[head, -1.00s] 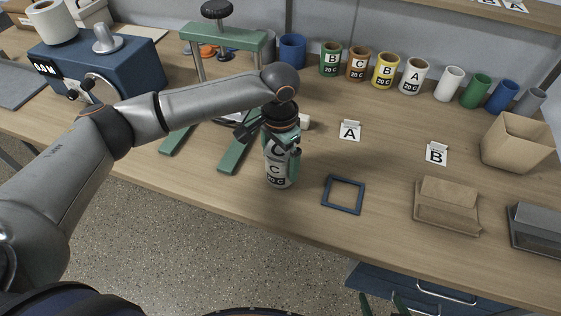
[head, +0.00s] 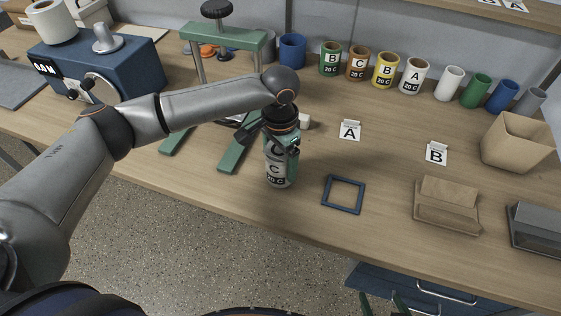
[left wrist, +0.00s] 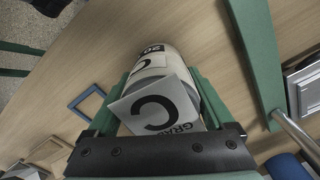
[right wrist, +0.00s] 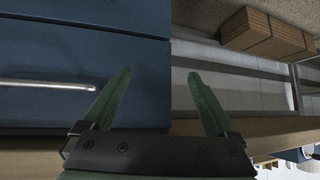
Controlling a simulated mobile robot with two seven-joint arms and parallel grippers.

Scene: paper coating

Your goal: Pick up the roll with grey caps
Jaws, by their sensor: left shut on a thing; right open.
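A pale cylinder marked C and 20 C (head: 277,170) is upright near the middle of the table, left of the blue square frame; whether its base touches the wood is unclear. My left gripper (left wrist: 160,78) comes down from above and is shut on it, one green finger on each side. My right gripper (right wrist: 159,74) is open and empty, low in front of a blue drawer (right wrist: 60,50).
A blue square frame (head: 328,200), cards A (head: 349,130) and B (head: 437,153), and a cardboard tray (head: 445,218) lie to the right. Green clamp legs (head: 238,150) stand close left. Several coloured cylinders (head: 385,72) line the back.

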